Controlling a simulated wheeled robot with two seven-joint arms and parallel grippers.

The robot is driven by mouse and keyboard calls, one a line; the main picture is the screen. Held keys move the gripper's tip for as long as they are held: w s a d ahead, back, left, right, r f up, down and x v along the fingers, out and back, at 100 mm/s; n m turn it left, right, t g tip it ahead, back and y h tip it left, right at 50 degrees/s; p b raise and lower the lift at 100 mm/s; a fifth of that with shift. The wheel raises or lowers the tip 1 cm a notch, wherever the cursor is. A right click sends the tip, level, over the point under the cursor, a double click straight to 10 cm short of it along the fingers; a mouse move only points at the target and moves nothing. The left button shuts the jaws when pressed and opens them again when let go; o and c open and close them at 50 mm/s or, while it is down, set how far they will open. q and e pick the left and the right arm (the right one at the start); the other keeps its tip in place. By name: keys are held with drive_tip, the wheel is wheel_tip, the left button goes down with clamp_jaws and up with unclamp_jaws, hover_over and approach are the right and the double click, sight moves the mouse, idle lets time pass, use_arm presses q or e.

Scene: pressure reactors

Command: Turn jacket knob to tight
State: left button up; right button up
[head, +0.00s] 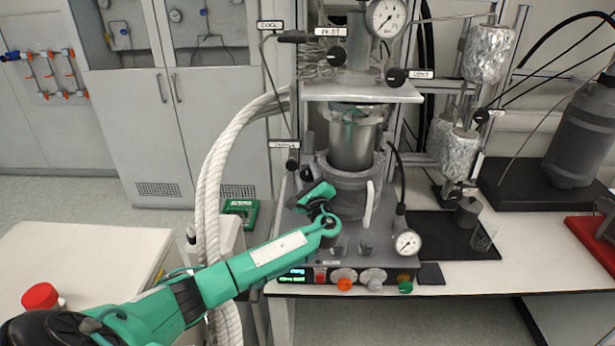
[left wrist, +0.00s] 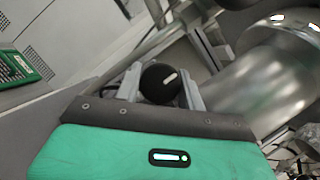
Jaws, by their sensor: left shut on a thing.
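A small black round knob (left wrist: 160,84) with a white mark sits between the two grey fingers of my left gripper (left wrist: 161,90) in the left wrist view. The fingers are shut on its sides. The white mark is slanted. In the head view, my green left arm reaches to the left side of the reactor vessel (head: 352,146). A black knob (head: 292,164) shows there below a small white label, whose text is too small to read surely. The fingertips are hard to make out in the head view. My right gripper is not in view.
White insulated hoses (head: 216,165) hang left of the reactor. A pressure gauge (head: 407,242) and the control panel (head: 345,277) are at the front. A green case (head: 240,210) lies behind my arm. A side table (head: 75,250) with a red-capped item stands at left.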

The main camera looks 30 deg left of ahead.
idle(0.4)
use_arm(q)
drive_tip(key=o, duration=0.7)
